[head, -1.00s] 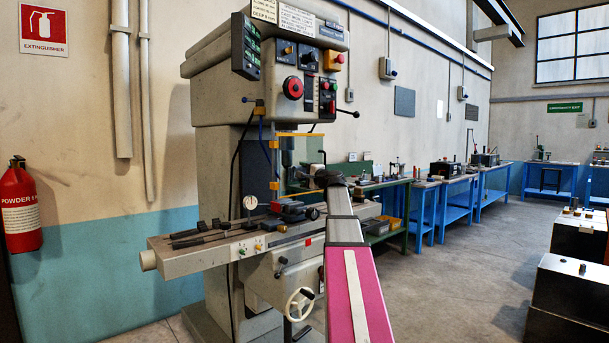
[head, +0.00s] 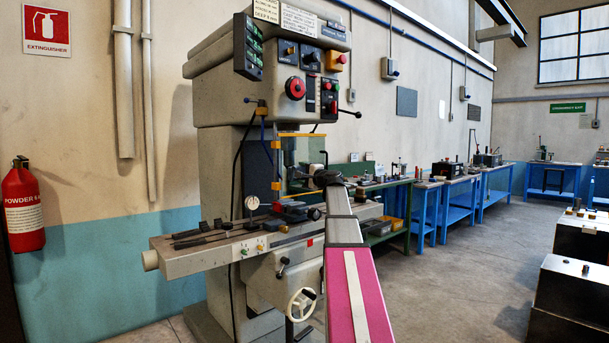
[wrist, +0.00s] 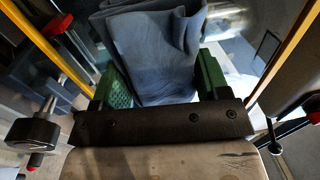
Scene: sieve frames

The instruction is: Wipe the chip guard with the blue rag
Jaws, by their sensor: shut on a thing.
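My gripper (wrist: 162,82) has green fingers shut on the blue rag (wrist: 155,42), which is bunched and folded and hangs out beyond the fingertips. The chip guard (head: 301,135) is a clear pane with yellow edging at the spindle of the grey milling machine. In the wrist view its yellow edges (wrist: 283,45) run on both sides of the rag, with the rag in front of the pane between them. I cannot tell whether the rag touches the pane. In the head view my own arm hides the fingers and the rag.
The grey milling machine (head: 222,90) stands ahead. Its table (head: 205,261) juts left below the guard, bearing a dial gauge (head: 252,203) and clamps. A handwheel (head: 301,303) sticks out in front. A red extinguisher (head: 23,207) hangs at left.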

